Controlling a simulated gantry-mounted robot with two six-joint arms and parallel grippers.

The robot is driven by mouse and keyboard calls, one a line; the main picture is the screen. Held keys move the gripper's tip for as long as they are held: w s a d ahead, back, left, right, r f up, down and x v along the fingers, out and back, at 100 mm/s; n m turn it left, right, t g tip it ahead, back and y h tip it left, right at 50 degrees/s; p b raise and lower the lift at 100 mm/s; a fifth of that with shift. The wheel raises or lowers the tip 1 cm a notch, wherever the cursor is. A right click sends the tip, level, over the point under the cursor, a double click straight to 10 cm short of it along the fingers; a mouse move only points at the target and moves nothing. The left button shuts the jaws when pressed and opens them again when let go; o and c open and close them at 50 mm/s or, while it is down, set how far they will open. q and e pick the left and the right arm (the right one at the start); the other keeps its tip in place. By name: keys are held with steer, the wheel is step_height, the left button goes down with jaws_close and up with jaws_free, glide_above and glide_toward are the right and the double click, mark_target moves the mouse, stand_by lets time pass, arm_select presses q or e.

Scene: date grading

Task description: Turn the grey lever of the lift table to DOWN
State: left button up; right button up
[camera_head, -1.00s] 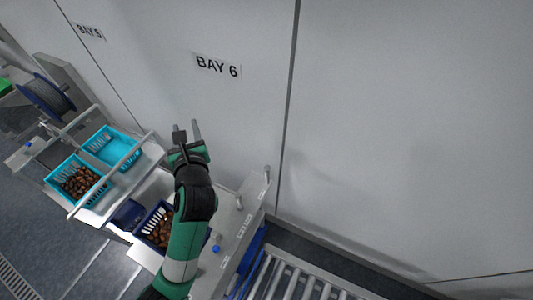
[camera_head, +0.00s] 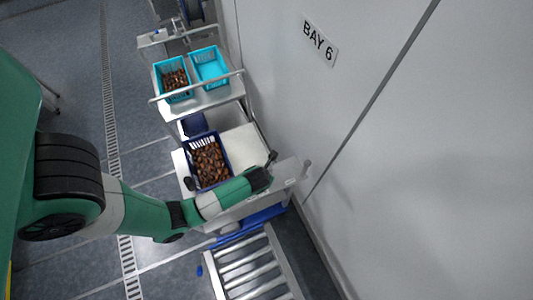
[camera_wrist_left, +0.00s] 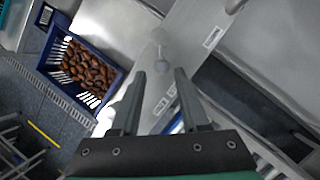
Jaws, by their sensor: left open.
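In the left wrist view a small grey lever (camera_wrist_left: 158,42) with a rounded end stands on the pale metal panel of the lift table (camera_wrist_left: 190,45). White label plates flank it, their text too small to read. My left gripper (camera_wrist_left: 160,75) is open, and the lever appears between its fingertips in the picture; I cannot tell whether they touch it. In the head view my left gripper (camera_head: 271,160) is over the panel (camera_head: 282,180), and the arm hides the lever there. My right gripper is not in view.
A dark blue crate of dates (camera_head: 207,162) stands beside the arm. Two turquoise crates (camera_head: 209,66) are on a railed shelf behind it. A roller conveyor (camera_head: 255,262) lies in front. The wall (camera_head: 420,150) is close on the right.

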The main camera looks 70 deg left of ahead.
arm_select(q)
steer(key=b+x, duration=0.2)
steer(key=x, duration=0.6)
steer(key=shift+w+a+f, duration=0.15)
steer(key=shift+w+f, duration=0.05)
steer(key=shift+f, duration=0.1)
steer(key=shift+c, duration=0.2)
jaws_close()
